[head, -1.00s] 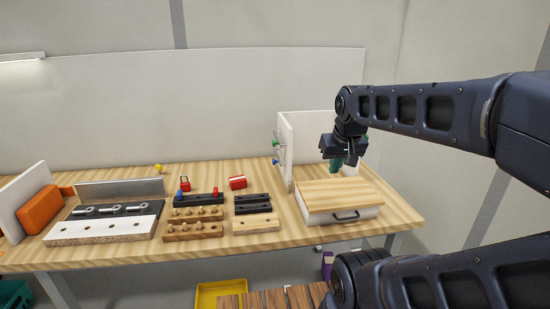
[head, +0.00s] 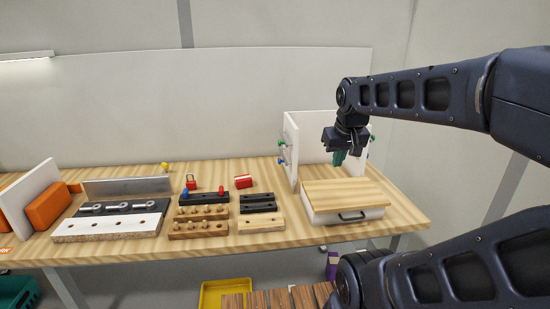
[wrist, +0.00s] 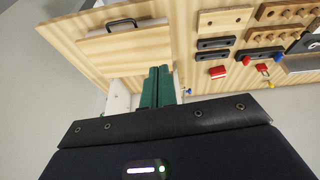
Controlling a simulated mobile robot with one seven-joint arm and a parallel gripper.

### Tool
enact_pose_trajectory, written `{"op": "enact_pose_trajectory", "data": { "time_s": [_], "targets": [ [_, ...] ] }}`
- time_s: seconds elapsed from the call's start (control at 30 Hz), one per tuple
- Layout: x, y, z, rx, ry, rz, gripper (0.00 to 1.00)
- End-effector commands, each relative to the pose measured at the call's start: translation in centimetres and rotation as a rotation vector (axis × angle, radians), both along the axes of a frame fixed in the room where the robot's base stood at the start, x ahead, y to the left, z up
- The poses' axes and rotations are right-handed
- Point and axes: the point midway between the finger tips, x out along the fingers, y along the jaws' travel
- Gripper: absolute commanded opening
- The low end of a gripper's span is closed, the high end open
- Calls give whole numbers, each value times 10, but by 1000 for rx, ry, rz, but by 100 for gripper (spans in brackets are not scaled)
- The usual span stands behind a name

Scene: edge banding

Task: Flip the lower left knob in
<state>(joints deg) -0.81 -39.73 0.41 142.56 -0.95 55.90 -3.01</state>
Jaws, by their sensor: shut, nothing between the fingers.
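The lower left knob is blue (head: 281,161) and sticks out from the outer left side of a white upright panel (head: 291,150) at the back right of the table. A green knob (head: 281,143) sits above it on the same panel. Another green knob (head: 373,138) shows at the right side of the white enclosure. My gripper (head: 339,159) has teal fingers, shut and empty, pointing down inside the enclosure, right of the left panel and apart from the blue knob. In the wrist view the shut fingers (wrist: 158,86) show, with a blue knob (wrist: 187,92) to their right.
A white drawer box with a wooden top (head: 345,193) stands in front of the enclosure. Dark and wooden blocks (head: 261,222), a red case (head: 243,181) and a peg rack (head: 200,212) lie to the left. Bare table lies between the red case and the panel.

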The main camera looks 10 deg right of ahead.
Motion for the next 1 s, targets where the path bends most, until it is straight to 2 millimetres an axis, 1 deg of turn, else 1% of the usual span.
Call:
{"op": "enact_pose_trajectory", "data": {
  "time_s": [0.03, 0.23, 0.5, 0.73, 1.0],
  "targets": [
    [9, 1, 4, -13, 13, 25, 0],
    [44, 8, 18, -75, 62, 140, 0],
    [95, 19, 31, -154, 129, 296, 0],
    [139, 33, 35, -217, 186, 431, 0],
    [193, 53, 33, -285, 254, 589, 0]
  ]
}}
